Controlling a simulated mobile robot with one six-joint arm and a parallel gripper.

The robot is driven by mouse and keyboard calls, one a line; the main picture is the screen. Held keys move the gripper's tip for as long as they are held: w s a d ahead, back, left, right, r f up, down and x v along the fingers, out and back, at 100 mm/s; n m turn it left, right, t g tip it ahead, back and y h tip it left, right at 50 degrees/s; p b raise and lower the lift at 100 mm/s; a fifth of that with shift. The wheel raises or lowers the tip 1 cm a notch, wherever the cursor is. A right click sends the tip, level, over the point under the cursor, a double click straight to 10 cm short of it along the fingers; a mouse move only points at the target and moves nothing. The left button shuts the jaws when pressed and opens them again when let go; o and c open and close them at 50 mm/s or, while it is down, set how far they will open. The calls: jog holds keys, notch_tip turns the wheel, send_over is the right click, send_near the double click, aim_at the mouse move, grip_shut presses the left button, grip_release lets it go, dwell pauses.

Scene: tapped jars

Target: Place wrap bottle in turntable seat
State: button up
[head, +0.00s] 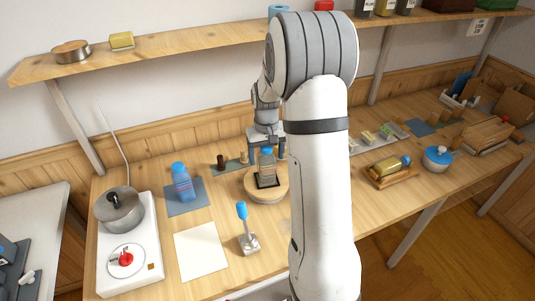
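A bottle with a blue cap (267,168) stands upright at the dark square seat on the round wooden turntable (254,194). My gripper (266,152) points down over this bottle, with one finger on each side of its upper part. The picture is too small to tell whether the fingers touch it or stand apart from it. A second bottle, blue with reddish marks and a blue cap (183,184), stands on a blue mat (178,210) to the left. I cannot tell from the picture which bottle is the wrap bottle.
A pot (118,212) stands on a white hob (146,246) at the left. A blue-handled tool in a metal stand (248,243) and a pale sheet (201,252) lie in front. My arm hides the table's middle.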

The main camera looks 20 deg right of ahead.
notch_tip(320, 180, up, 12)
jog(key=shift+f+b, duration=0.2)
jog(key=shift+b, duration=0.1)
jog(key=shift+s+r, duration=0.1)
jog(key=shift+r, duration=0.2)
jog(key=s+a+t, duration=0.1)
jog(key=s+a, duration=0.2)
jog(key=s, duration=0.5)
jog(key=s+a+r+t, duration=0.1)
jog(key=s+a, duration=0.3)
jog(key=s, duration=0.4)
jog(key=s+a+n+t, duration=0.1)
jog(key=s+a, duration=0.2)
jog(key=s, duration=0.5)
jog(key=shift+s+a+r, duration=0.15)
jog(key=shift+s+a, duration=0.2)
jog(key=shift+s, duration=0.05)
jog(key=shift+c, duration=0.3)
